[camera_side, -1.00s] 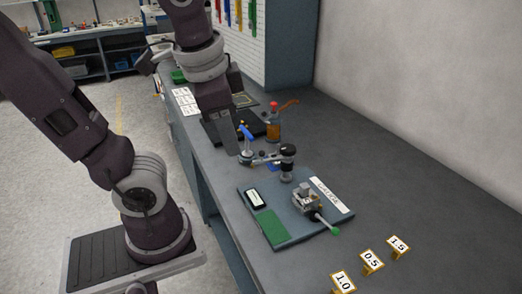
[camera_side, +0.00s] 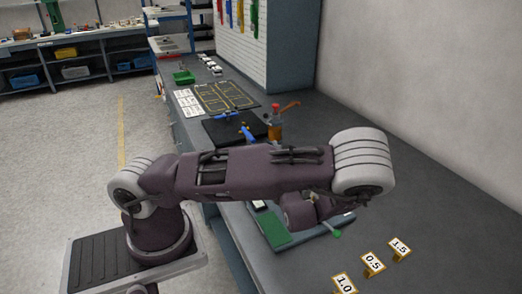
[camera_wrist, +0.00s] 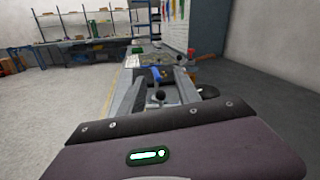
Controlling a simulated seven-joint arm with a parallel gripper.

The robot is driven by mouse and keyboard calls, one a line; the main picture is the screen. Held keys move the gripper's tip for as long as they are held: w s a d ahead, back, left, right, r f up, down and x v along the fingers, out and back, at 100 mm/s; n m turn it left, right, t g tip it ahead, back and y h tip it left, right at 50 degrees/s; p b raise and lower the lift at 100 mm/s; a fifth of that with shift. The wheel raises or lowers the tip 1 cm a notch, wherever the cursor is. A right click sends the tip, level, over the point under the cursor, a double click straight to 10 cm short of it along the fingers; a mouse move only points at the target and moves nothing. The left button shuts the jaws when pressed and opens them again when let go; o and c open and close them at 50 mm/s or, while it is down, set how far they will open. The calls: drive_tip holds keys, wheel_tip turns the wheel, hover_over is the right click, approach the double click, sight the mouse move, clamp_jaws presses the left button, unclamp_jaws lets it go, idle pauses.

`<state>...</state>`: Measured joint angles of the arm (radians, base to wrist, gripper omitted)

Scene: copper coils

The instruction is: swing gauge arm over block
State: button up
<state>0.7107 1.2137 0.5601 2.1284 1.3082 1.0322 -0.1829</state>
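My gripper (camera_wrist: 160,86) shows in the wrist view with two grey fingers apart, pointing away from the camera. A small black ball knob (camera_wrist: 160,95) appears between the fingers, and a blue lever (camera_wrist: 154,73) lies beyond it. I cannot tell whether a finger touches the gauge arm. In the side view my arm covers the gripper, the gauge arm and the block. The blue lever (camera_side: 247,133) shows just above my arm there. The base plate's green patch (camera_side: 271,228) and a green lever tip (camera_side: 337,234) show below it.
Number tags (camera_side: 373,262) stand at the bench's front right. A green tray (camera_side: 184,77) sits at the far end.

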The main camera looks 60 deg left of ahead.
drive_tip(key=w+a+f, duration=0.1)
drive_tip(key=a+f, duration=0.3)
drive_tip(key=a, duration=0.3)
drive_tip(key=shift+w, duration=0.2)
drive_tip(key=shift+r, duration=0.1)
clamp_jaws()
idle(1.1)
